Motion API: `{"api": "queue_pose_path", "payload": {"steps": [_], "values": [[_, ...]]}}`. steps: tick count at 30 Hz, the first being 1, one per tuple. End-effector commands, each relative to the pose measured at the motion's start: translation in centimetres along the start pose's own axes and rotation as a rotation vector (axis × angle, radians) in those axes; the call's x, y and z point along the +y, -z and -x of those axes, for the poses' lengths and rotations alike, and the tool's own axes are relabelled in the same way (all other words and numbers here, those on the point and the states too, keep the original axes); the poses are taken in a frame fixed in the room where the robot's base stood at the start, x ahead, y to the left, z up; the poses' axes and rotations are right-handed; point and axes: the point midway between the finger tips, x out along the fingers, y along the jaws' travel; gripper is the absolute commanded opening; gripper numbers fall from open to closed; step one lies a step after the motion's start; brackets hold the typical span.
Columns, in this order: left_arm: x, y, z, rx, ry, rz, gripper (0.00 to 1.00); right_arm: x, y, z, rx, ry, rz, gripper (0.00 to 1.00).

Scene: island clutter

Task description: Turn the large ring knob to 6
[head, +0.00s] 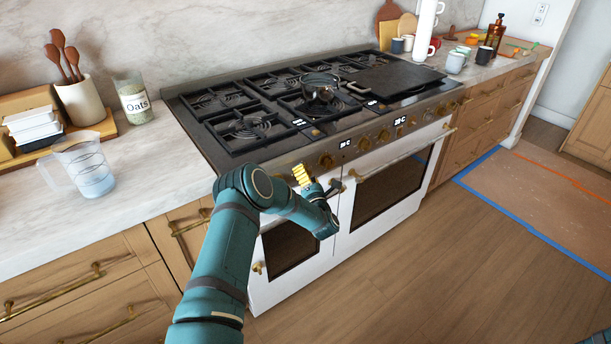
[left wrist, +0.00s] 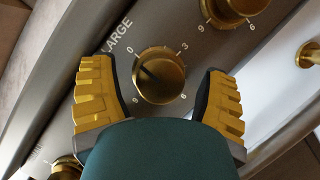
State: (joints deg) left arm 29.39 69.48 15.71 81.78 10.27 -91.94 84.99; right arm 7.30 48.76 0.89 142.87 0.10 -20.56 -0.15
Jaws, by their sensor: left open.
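The large ring knob (left wrist: 160,76) is a round brass knob under the word LARGE in the left wrist view. Marks 0, 3, 6 and 9 surround it, and its dark pointer line is toward the upper left, near the 0. My left gripper (left wrist: 160,84) is open, with one yellow-padded finger on each side of the knob and a visible gap to each. In the head view my left gripper (head: 317,181) is at the stove's front panel, and I cannot single out the large knob there. My right gripper is not in view.
Another brass knob (left wrist: 232,8) sits at upper right in the left wrist view. The white stove (head: 345,236) has brass oven handles below the knobs. A dark pot (head: 320,86) stands on the burners. A measuring jug (head: 86,170) stands on the left counter.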

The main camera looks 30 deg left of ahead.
Motion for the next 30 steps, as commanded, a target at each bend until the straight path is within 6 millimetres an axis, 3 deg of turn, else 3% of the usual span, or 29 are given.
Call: {"api": "queue_pose_path", "payload": {"steps": [11, 17, 18, 30], "values": [[0.02, -0.01, -0.56, 0.0, 0.001, -0.001, 0.75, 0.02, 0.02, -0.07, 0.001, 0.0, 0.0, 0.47], [0.02, -0.02, -0.54, 0.0, 0.0, -0.001, 0.09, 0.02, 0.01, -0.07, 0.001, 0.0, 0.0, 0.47], [0.02, -0.02, -0.54, 0.0, 0.0, -0.001, 0.07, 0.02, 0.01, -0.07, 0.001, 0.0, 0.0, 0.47], [0.1, -0.06, -0.59, -0.001, 0.01, -0.028, 0.06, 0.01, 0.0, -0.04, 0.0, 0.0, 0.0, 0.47]]}}
